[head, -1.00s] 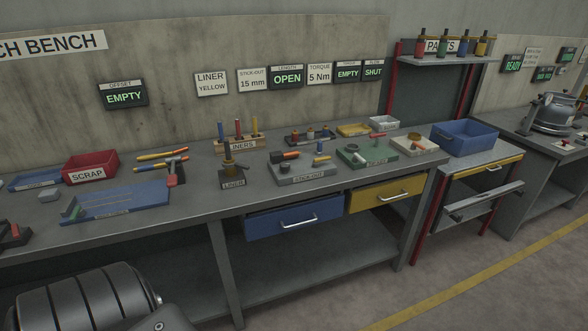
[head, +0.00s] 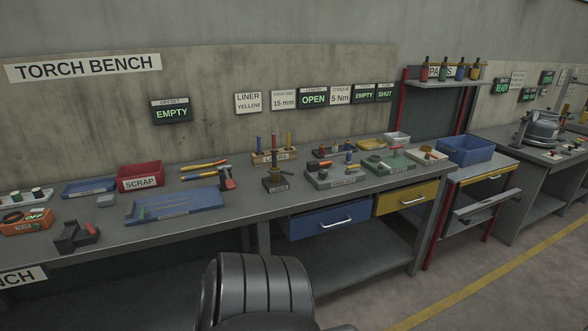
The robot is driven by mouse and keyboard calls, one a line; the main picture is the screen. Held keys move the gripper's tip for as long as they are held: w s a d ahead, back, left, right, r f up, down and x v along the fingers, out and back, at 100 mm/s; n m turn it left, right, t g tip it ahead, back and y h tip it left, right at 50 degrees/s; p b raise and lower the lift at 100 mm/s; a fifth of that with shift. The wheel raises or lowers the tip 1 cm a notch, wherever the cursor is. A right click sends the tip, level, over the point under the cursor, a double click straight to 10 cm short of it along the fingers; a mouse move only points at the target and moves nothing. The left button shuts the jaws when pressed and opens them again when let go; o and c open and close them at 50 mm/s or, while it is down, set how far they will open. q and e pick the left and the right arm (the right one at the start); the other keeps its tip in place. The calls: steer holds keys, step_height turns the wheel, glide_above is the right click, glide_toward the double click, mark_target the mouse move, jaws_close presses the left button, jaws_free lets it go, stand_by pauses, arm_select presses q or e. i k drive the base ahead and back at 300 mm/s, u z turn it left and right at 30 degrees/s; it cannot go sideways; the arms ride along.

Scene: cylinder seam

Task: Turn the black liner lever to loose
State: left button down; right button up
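A small dark block labelled LINER (head: 276,183) stands on the bench, with a short dark post on top. A black lever on it is too small to make out, so I cannot tell its setting. Behind the block, a wooden rack (head: 262,160) holds upright thin rods in several colours. A wall sign (head: 248,103) reads LINER YELLOW. Neither of my grippers is in view.
The grey bench (head: 250,205) also carries a blue tray (head: 190,203), a red SCRAP bin (head: 139,175), hand tools (head: 205,170) and an orange box marked OFF (head: 28,221). Blue (head: 320,221) and yellow (head: 405,198) drawers are shut. A blue bin (head: 466,149) stands at right.

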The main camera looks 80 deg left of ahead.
mark_target(287, 173)
steer(key=u, duration=0.1)
steer(key=i, duration=1.15)
steer(key=u, duration=1)
steer(key=i, duration=0.95)
steer(key=u, duration=1.1)
